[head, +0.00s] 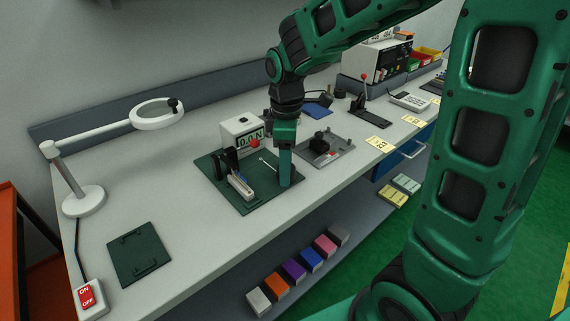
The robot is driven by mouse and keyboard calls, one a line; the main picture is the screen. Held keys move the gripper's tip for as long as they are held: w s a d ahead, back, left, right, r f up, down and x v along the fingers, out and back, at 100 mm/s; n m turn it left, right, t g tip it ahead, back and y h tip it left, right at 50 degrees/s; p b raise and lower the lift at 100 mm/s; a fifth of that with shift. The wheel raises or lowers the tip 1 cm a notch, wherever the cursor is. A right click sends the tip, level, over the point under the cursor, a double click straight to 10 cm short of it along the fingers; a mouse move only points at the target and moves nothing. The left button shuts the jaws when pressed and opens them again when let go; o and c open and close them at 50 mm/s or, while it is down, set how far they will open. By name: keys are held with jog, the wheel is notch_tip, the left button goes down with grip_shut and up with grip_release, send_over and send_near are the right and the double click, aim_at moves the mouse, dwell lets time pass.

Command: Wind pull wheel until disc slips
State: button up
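A tape payoff rig stands on a dark green mat (248,206) on the bench. It has a black upright bracket (222,164) and a pale, low block (240,187) in front of it. A white gauge box (231,126) behind it shows what looks like 0.0 N, with a red part at its lower right. A thin light rod (268,163) shows just left of my gripper. My gripper (285,182) points down over the right side of the mat. Its fingers are seen edge-on, so their gap is not visible. I cannot make out the pull wheel or the disc; my gripper may hide them.
A grey tray with a black block (321,140) lies right of my gripper. A magnifier lamp (84,200), green plate (139,254) and ON/OFF switch box (91,299) are at left. Yellow labels (378,146) line the front edge. Coloured boxes (293,270) sit below.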

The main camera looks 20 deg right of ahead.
jog(key=shift+f, duration=0.15)
jog(key=shift+c, duration=0.2)
jog(key=c, duration=1)
jog(key=shift+d, duration=0.15)
